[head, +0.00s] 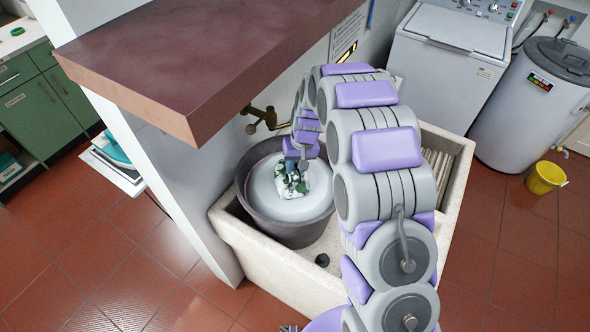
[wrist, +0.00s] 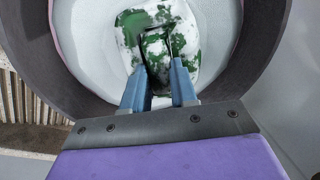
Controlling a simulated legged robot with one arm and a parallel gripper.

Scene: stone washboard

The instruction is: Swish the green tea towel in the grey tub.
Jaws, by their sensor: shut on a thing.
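The grey tub (head: 284,232) stands in the stone sink and holds pale, whitish liquid. Its dark rim also shows in the wrist view (wrist: 226,84). The green tea towel (head: 291,183) is in the tub, bunched up and patched with white. In the wrist view the towel (wrist: 133,28) lies at the liquid's surface between and beyond my fingers. My gripper (head: 292,168) points down into the tub, with its two blue fingers (wrist: 160,72) shut on the towel. How far the towel reaches below the surface is hidden.
The stone sink (head: 262,258) surrounds the tub, with a ribbed washboard (head: 437,168) at its right. A brass tap (head: 262,118) is behind the tub. A dark red shelf (head: 200,55) overhangs at the upper left. A yellow bucket (head: 545,178) stands at the right.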

